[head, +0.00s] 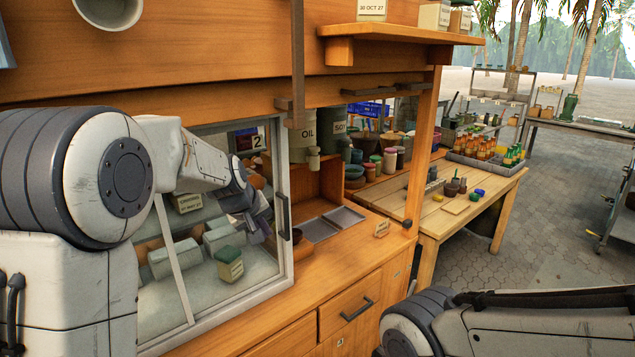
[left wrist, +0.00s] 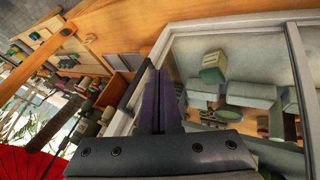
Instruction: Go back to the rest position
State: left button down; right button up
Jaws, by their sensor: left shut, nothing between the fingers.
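My left arm comes in from the left in the head view and reaches across the front of the glass-fronted cabinet (head: 286,250). My left gripper (head: 258,212) is by the cabinet's glass, small and partly hard to make out there. In the left wrist view its dark fingers (left wrist: 159,95) are together and empty, over the cabinet's pale frame. My right arm lies low at the right of the head view; its gripper is out of view.
Inside the cabinet is a green-topped box (head: 230,262) among pale rolls. A wooden counter (head: 345,245) with a drawer handle (head: 357,309) runs right of it. A wooden table (head: 470,212) with small pots stands beyond. A shelf (head: 400,31) juts out above. Paved floor lies at the right.

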pick_arm(q)
jog(key=s+d+f+m+g+h, duration=0.15)
jog(key=s+d+m, duration=0.25)
jog(key=s+d, duration=0.45)
jog(key=s+d+f+m+g, duration=0.1)
jog(key=s+d+m+g, duration=0.4)
jog(key=s, duration=0.6)
jog(key=s+f+m, duration=0.2)
jog(key=s, duration=0.7)
jog(key=s+f+m+y, duration=0.1)
jog(key=s+m, duration=0.2)
jog(key=s, duration=0.6)
jog(key=shift+s+d+f, duration=0.15)
jog(key=shift+s+f, duration=0.15)
jog(key=shift+f, duration=0.05)
jog(key=shift+g+y, duration=0.25)
